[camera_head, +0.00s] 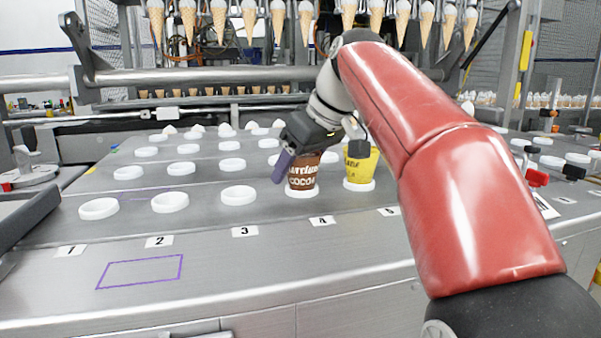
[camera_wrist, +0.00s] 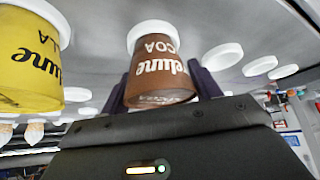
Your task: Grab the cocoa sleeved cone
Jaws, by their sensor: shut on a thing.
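The cocoa sleeved cone (camera_head: 303,172) has a brown sleeve with white lettering and stands upright at a white round holder above label 4. My gripper (camera_head: 296,160) is around the brown sleeve, one purple finger showing at its left. In the wrist view the brown cone (camera_wrist: 160,70) appears upside down between the two purple fingers (camera_wrist: 160,85), and the jaws are shut on it. The sleeve's base is at the white holder (camera_wrist: 150,33); I cannot tell whether it is lifted clear. The top of the cone is hidden by my gripper.
A yellow sleeved cone (camera_head: 361,168) stands close to the right; it also shows in the wrist view (camera_wrist: 28,65). Empty white holders (camera_head: 238,194) fill the steel table to the left. A purple outlined rectangle (camera_head: 140,271) marks the clear front left. Cones hang in a row behind.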

